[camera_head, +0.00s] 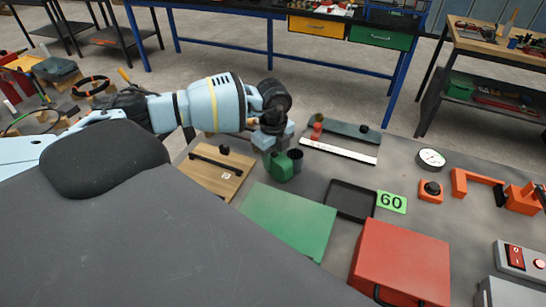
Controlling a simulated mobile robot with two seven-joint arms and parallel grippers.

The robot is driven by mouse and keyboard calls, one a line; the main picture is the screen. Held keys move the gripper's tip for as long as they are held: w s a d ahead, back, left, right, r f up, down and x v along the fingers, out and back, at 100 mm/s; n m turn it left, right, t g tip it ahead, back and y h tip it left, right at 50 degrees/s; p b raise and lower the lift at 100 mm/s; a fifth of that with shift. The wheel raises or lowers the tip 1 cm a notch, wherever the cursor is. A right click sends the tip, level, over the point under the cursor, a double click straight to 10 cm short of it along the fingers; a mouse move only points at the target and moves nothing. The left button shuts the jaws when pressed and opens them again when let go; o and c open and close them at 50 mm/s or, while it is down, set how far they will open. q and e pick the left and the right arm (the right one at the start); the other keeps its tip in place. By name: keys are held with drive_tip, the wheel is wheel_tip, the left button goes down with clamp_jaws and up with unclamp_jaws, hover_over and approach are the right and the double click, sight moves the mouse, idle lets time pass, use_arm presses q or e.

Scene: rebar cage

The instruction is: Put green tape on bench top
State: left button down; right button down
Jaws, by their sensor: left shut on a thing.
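My left gripper (276,149) reaches in from the left over the bench top. It is shut on the green tape (280,169), which shows as a small green round thing just below the fingers. The grey bench top (321,176) lies under it. I cannot tell whether the tape touches the bench top or hangs just above it. My right gripper is not in view.
A wooden board (228,183) lies left of the tape. A green sheet (292,221), black tray (349,216) and red box (402,262) are nearer. A white ruler (337,151) lies behind right. Gauge (431,158) and orange clamp (521,200) stand further right.

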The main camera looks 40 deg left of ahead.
use_arm(q)
drive_tip(key=shift+f, duration=0.1)
drive_tip(key=c, duration=1)
unclamp_jaws()
drive_tip(key=shift+f, duration=0.1)
drive_tip(key=shift+o, duration=0.2)
wheel_tip(320, 180, up, 12)
